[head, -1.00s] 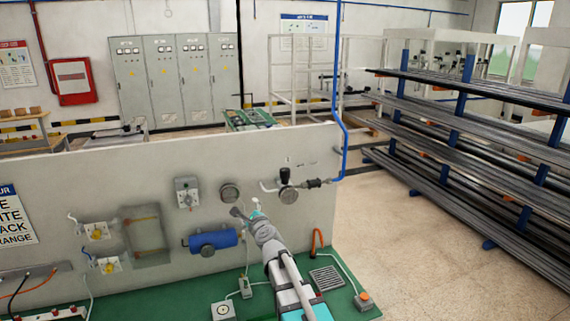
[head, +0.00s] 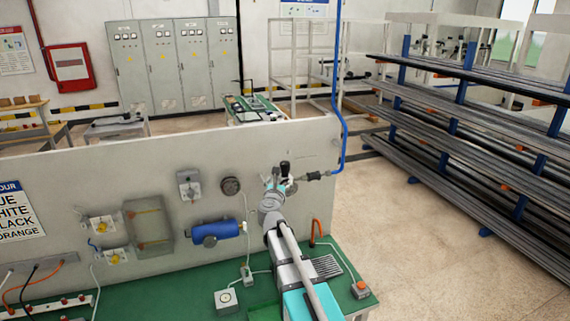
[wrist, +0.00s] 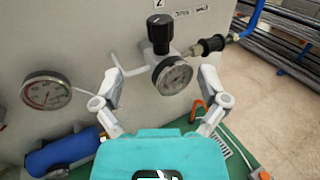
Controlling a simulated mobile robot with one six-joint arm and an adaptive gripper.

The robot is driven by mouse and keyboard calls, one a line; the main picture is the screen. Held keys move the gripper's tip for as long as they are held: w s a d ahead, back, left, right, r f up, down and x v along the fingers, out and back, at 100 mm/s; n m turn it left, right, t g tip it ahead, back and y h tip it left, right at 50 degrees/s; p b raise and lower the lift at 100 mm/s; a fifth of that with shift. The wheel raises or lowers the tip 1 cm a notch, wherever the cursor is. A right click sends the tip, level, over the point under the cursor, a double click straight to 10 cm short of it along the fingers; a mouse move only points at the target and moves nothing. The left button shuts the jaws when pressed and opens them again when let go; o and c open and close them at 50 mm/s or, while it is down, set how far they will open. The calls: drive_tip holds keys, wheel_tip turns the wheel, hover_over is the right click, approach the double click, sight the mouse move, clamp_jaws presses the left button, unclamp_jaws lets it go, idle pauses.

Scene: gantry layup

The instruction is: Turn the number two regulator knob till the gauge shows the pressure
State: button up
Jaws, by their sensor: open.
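The regulator has a black knob (wrist: 160,30) on top, under a label (wrist: 160,3) that reads 2. A round white gauge (wrist: 172,75) sits just below the knob. In the head view the black knob (head: 284,169) shows above my gripper, which hides part of the regulator. My gripper (wrist: 160,80) is open and empty, its fingers to the left and right below the knob and gauge. It also shows in the head view (head: 277,180). I cannot read the gauge needle clearly.
A second round gauge (wrist: 46,91) is on the panel at the left, with a blue cylinder (wrist: 62,152) below it. A black fitting (wrist: 210,45) and blue hose (wrist: 250,18) lead off right. The green bench (head: 190,276) carries small boxes and an orange hook (head: 316,230).

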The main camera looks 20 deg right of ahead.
sight(284, 165)
drive_tip(key=shift+w, duration=0.1)
drive_tip(key=x, duration=1.3)
drive_tip(key=shift+w+d, duration=0.15)
drive_tip(key=shift+w, duration=0.15)
drive_tip(key=c, duration=1.2)
drive_tip(key=shift+o, duration=0.2)
